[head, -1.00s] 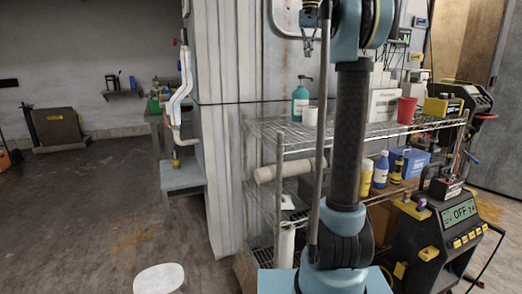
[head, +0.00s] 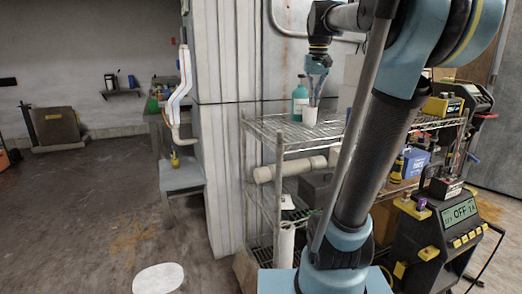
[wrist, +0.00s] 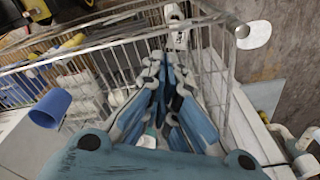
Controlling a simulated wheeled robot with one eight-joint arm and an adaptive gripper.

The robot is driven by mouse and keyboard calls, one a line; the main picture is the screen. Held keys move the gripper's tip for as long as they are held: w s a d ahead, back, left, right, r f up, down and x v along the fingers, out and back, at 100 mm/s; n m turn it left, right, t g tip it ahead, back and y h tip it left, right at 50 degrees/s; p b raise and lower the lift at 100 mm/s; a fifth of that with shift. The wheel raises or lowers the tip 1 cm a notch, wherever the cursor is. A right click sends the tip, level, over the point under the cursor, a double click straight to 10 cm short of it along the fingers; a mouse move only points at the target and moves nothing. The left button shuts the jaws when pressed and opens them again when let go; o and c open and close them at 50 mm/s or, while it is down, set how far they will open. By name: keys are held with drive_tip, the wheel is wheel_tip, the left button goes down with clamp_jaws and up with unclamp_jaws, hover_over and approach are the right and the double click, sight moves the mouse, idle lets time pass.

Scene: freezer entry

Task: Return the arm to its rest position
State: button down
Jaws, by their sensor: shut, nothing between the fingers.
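My arm leans to the right in front of a wire shelf rack in the head view. My gripper (head: 314,99) points down over the left part of the top shelf. Its tips are close to a green pump bottle (head: 300,100) and a white cup (head: 310,116); I cannot tell if they touch. In the wrist view the blue fingers of my gripper (wrist: 171,62) come together with nothing held between them. The wire rack lies below them.
The wire rack (head: 270,128) stands close in front. A blue cup (wrist: 50,107) shows in the wrist view. A battery charger with a display (head: 450,220) stands at the right. A white round stool top (head: 158,279) is at the front left.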

drive_tip(key=s+f, duration=0.7)
drive_tip(key=f, duration=0.4)
drive_tip(key=s+f, duration=0.7)
drive_tip(key=f, duration=0.4)
drive_tip(key=s+f+t, duration=0.1)
drive_tip(key=s+f, duration=0.7)
drive_tip(key=f, duration=0.3)
drive_tip(key=shift+f+n, duration=0.25)
drive_tip(key=shift+n, duration=0.15)
drive_tip(key=shift+w, duration=0.1)
drive_tip(key=shift+w+f, duration=0.2)
drive_tip(key=shift+w, duration=0.25)
